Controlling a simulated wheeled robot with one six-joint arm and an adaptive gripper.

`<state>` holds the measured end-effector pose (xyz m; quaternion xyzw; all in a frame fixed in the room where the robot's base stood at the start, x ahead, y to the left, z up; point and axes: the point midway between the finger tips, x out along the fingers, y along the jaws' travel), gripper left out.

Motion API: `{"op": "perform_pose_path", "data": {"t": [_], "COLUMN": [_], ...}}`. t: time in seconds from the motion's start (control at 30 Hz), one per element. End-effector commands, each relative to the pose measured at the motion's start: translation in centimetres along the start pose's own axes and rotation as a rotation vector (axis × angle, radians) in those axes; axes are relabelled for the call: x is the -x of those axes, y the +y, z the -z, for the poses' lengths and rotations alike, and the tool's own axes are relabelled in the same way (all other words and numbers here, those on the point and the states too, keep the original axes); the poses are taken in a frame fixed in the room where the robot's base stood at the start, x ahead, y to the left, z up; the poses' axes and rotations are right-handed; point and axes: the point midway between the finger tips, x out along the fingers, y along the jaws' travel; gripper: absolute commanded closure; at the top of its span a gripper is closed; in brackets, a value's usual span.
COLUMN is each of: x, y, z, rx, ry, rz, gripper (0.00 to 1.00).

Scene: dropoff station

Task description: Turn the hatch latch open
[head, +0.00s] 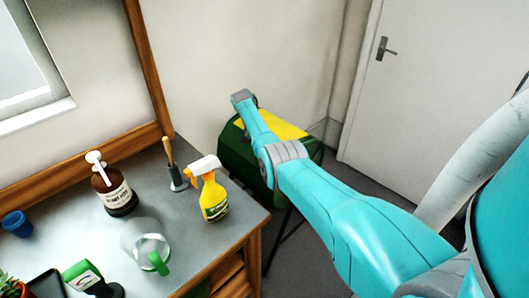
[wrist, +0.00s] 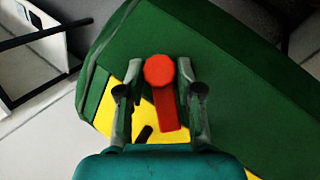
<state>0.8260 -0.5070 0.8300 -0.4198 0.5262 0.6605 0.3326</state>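The hatch latch shows in the wrist view as a red handle with a round red knob (wrist: 159,71) and a flat red bar (wrist: 168,110). It sits on a green and yellow box (wrist: 225,80). My gripper (wrist: 160,75) is open, with one finger on each side of the knob and a visible gap on both sides. The latch and my gripper's fingers are hidden there.
A grey table (head: 240,213) at left holds a yellow spray bottle (head: 214,197), a brown pump bottle (head: 115,195), a brush in a holder (head: 175,176) and a clear jug (head: 142,238). A white door (head: 440,70) is at the right. A dark-edged frame (wrist: 35,95) stands left of the box.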

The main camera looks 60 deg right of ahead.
Motion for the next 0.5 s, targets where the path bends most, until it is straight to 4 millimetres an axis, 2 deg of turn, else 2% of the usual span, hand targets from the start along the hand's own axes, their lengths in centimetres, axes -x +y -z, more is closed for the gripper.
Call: {"op": "perform_pose_path", "data": {"t": [0.03,0.07,0.37,0.5], "x": [0.0,0.0,0.1,1.1], "y": [0.0,0.0,0.0,0.0], "z": [0.0,0.0,0.0,0.0], "rx": [0.000,0.000,0.000,0.000], "ry": [0.000,0.000,0.000,0.000], "rz": [0.000,0.000,0.000,0.001], "gripper": [0.47,0.42,0.42,0.42]}}
